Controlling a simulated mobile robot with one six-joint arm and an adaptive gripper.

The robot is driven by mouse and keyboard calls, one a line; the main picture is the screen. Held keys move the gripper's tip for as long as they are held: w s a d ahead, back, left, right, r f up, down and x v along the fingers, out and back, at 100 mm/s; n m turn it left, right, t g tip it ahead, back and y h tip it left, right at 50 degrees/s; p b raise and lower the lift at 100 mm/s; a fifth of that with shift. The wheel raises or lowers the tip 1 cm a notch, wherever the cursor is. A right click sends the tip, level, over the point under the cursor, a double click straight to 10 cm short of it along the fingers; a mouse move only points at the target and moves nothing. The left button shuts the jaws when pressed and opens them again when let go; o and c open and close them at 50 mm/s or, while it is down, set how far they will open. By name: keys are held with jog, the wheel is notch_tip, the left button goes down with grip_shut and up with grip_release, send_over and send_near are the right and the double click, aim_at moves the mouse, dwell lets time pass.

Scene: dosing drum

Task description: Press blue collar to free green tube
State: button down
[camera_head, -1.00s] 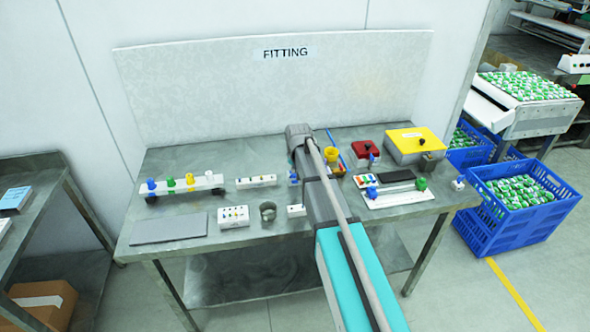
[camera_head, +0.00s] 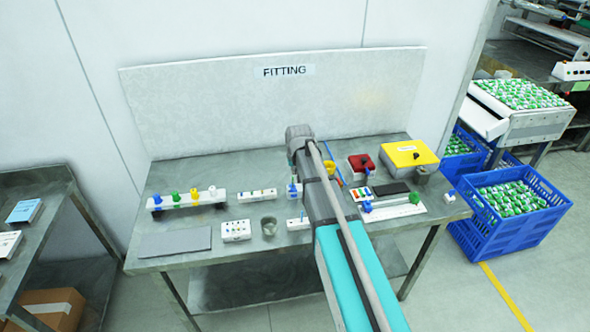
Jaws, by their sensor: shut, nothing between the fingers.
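Several small blue and green parts lie on the bench, and I cannot tell which is the task's collar or tube. A white rail (camera_head: 205,203) at the left carries a blue fitting (camera_head: 157,200), a green fitting (camera_head: 175,197), a yellow one and a white one. A white plate (camera_head: 395,212) at the right carries a blue knob (camera_head: 367,206) and a green knob (camera_head: 414,198). A small blue part (camera_head: 293,189) in the middle is partly hidden by my arm. My arm reaches over the bench middle; its own links hide my gripper.
A yellow-topped box (camera_head: 410,154), a red box (camera_head: 361,163) and a grey cup (camera_head: 269,226) stand on the bench (camera_head: 270,262). A dark grey mat (camera_head: 175,242) lies front left. A board labelled FITTING (camera_head: 200,105) stands behind. Blue crates (camera_head: 520,230) stand at the right.

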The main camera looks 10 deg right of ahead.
jog(key=shift+p+v, duration=1)
jog(key=shift+v, duration=0.35)
jog(key=s+f+g, duration=0.1)
jog(key=s+g, duration=0.2)
jog(key=s, duration=2.2)
jog(key=shift+s, duration=0.35)
jog(key=shift+f, duration=0.15)
